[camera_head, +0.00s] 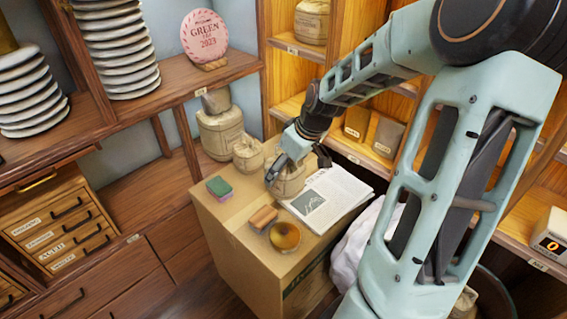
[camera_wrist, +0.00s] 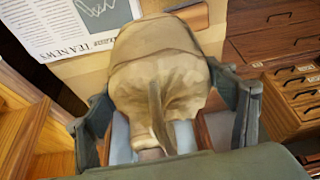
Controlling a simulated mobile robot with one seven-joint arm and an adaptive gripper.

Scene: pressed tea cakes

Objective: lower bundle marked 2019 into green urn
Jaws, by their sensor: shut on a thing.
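My gripper (camera_head: 285,170) is shut on a tan wrapped bundle (camera_head: 290,184) with a gathered top, above or on the cardboard box; I cannot tell whether the bundle touches it. In the wrist view the bundle (camera_wrist: 160,60) sits between the two fingers of my gripper (camera_wrist: 165,118), its twisted neck towards my palm. No 2019 mark is readable on it. I see no green urn in either view.
The cardboard box (camera_head: 225,240) also carries a newspaper (camera_head: 345,192), a green and pink sponge (camera_head: 219,187), a brown block (camera_head: 263,217) and an amber bowl (camera_head: 285,236). Other tan bundles (camera_head: 248,153) stand behind. Wooden shelves (camera_head: 185,85) with stacked plates (camera_head: 122,45) are left.

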